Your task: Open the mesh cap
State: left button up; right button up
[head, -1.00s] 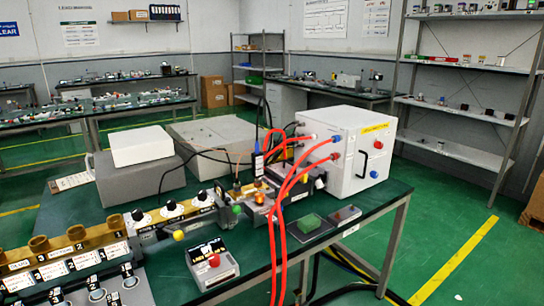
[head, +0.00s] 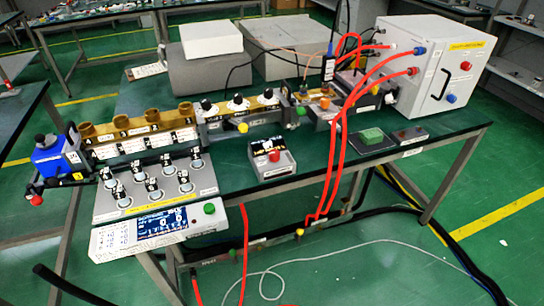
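I cannot pick out the mesh cap for certain at this size. A waveguide line runs along the green bench in the head view. Its left part is a brass section (head: 140,124) with several round brass ports on top. Its middle part (head: 240,105) carries several black-and-white knobs. Its right part holds an orange knob (head: 324,103) and lies near red hoses. Neither of my grippers shows in the head view.
A white cabinet (head: 436,65) stands at the bench's right end, joined by red hoses (head: 337,150). A control box with a screen (head: 155,228) is at the front left. A small box with a red button (head: 272,158) sits mid-bench. Cables lie on the floor.

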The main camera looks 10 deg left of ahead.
aim_at(42, 142)
jog(key=u, duration=1.8)
jog(key=j+z, duration=0.1)
